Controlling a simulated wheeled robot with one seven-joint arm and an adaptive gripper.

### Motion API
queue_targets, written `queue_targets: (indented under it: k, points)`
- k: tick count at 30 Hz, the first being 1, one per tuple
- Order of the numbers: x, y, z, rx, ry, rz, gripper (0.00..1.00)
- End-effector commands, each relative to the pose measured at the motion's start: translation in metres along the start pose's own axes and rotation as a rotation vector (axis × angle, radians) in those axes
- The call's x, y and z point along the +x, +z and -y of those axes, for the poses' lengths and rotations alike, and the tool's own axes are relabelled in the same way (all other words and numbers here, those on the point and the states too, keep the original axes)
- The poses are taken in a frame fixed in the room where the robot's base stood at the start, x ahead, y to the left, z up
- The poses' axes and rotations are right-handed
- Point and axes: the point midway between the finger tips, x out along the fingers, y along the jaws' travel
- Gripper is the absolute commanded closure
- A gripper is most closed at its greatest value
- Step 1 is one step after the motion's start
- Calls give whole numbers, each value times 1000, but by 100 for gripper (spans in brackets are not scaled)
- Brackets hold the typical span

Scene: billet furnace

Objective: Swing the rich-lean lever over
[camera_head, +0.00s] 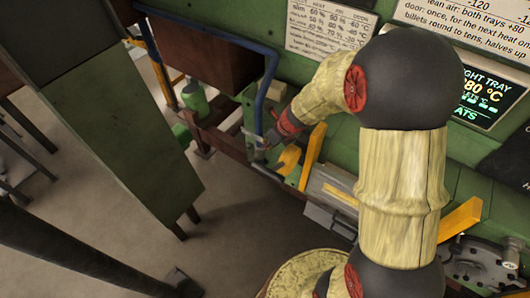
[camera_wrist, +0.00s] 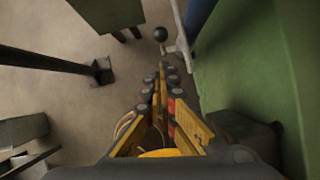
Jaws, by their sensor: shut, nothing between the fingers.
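In the wrist view a lever with a black ball knob (camera_wrist: 160,33) and a pale metal arm (camera_wrist: 180,44) stands out beside the green furnace wall. I take it for the rich-lean lever; no label on it is readable. My gripper (camera_wrist: 162,68) is shut and empty, its fingertips a little short of the knob in the picture, with a gap between. In the head view my gripper (camera_head: 268,141) is small and dark by the lower end of a blue pipe (camera_head: 264,92), partly hidden by my wrist. The knob cannot be made out clearly there.
Orange-yellow bars (camera_head: 312,155) stand to the right of the gripper in the head view. A lit display (camera_head: 480,100) is at the right. The floor (camera_head: 235,210) below is clear.

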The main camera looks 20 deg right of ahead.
Motion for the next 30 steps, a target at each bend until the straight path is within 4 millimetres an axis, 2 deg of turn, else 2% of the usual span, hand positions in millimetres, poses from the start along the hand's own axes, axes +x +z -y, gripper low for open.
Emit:
queue_targets:
  k: [9,15,21,30]
  points:
    - [54,-1,-1,-1,2,-3,100]
    - [82,0,-1,-2,2,-2,100]
    - [93,0,-1,-1,1,-2,100]
    - [94,0,-1,-1,1,-2,100]
